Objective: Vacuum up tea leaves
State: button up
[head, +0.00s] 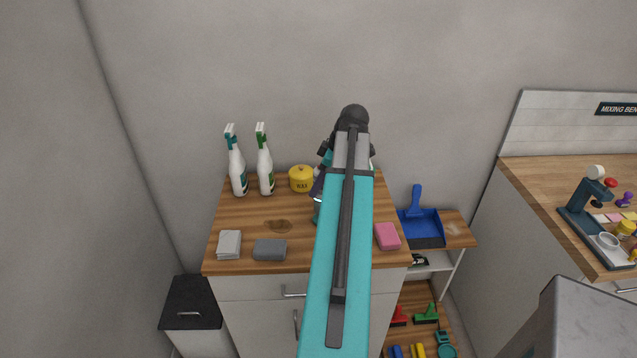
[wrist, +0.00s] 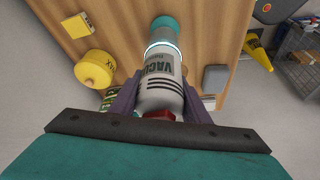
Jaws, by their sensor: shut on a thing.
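My gripper (wrist: 160,102) is shut on a handheld vacuum (wrist: 162,65) in the wrist view, its purple fingers on either side of the body. The vacuum is white and grey with "VACUUM" lettering and a teal far end. In the head view my teal arm hides most of the gripper; a bit of the vacuum (head: 318,209) shows at its left edge. A flat brown patch (head: 278,226) lies on the wooden counter (head: 237,213), left of my arm. I cannot tell whether it is tea leaves or a stain. The patch does not show clearly in the wrist view.
Two spray bottles (head: 238,172) and a yellow wax tin (head: 301,180) stand at the counter's back. A pink sponge (head: 387,236) lies right. A blue dustpan (head: 420,226) is on a lower shelf.

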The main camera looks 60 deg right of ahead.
jog(key=shift+s+d, duration=0.1)
jog(key=shift+s+d, duration=0.5)
jog(key=shift+s, duration=0.2)
jog(key=shift+s+d, duration=0.5)
jog(key=shift+s, duration=0.2)
dwell(0.4)
jog(key=shift+w+d, duration=0.8)
jog(key=shift+d, duration=0.35)
dwell(0.4)
jog(key=shift+w+d, duration=0.75)
jog(key=shift+d, duration=0.25)
dwell(0.5)
